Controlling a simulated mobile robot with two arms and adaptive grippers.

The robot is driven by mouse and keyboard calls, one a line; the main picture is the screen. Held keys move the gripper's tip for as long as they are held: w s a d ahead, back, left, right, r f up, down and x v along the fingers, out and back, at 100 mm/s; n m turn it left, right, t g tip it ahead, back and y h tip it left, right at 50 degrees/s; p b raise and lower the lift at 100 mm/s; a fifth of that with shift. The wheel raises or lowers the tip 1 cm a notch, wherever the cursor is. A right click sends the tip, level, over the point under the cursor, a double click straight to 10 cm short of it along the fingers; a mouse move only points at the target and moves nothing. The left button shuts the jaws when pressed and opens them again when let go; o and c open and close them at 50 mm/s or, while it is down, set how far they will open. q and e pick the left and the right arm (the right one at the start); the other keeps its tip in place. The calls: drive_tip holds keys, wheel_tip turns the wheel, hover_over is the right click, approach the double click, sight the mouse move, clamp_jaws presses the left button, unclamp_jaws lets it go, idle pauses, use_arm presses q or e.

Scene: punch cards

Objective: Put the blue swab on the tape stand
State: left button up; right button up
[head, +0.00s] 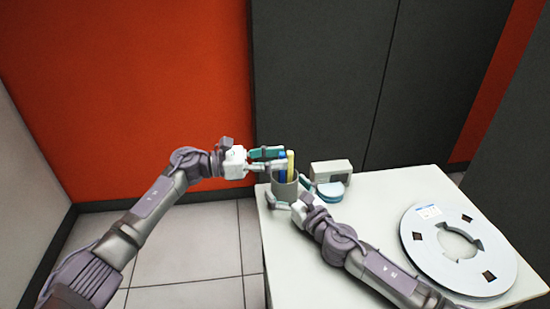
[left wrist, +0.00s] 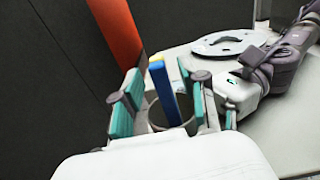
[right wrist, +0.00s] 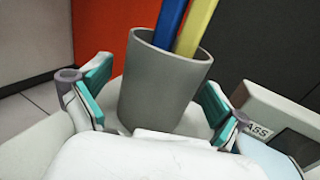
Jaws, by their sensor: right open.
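The blue swab (head: 282,156) stands upright in a grey cup (head: 285,190) at the table's far left corner, beside a yellow swab (head: 290,165). In the left wrist view the blue swab (left wrist: 163,88) stands between the fingers of my left gripper (left wrist: 166,98), which is open with gaps beside the swab. My right gripper (right wrist: 155,90) is open, with its fingers on either side of the grey cup (right wrist: 160,85). I cannot tell for sure which thing is the tape stand; a large pale tape reel (head: 417,254) lies flat at the table's right.
A small beige box (head: 331,170) stands right of the cup, with a light blue rounded object (head: 330,191) in front of it. The white table (head: 376,187) is clear between these and the reel. Dark panels (head: 320,80) rise behind.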

drive_tip(key=shift+s+f, duration=0.15)
drive_tip(key=shift+f, duration=0.45)
drive_tip(key=shift+r+p, duration=0.6)
drive_tip(key=shift+p, duration=0.05)
drive_tip(key=shift+r, duration=0.1)
use_arm(q)
drive_tip(key=s+a, duration=0.2)
drive_tip(key=a, duration=0.9)
drive_tip(key=shift+s+a+f, duration=0.25)
drive_tip(key=shift+s+a, duration=0.1)
drive_tip(key=shift+s, duration=0.05)
use_arm(e)
drive_tip(key=shift+w, duration=0.2)
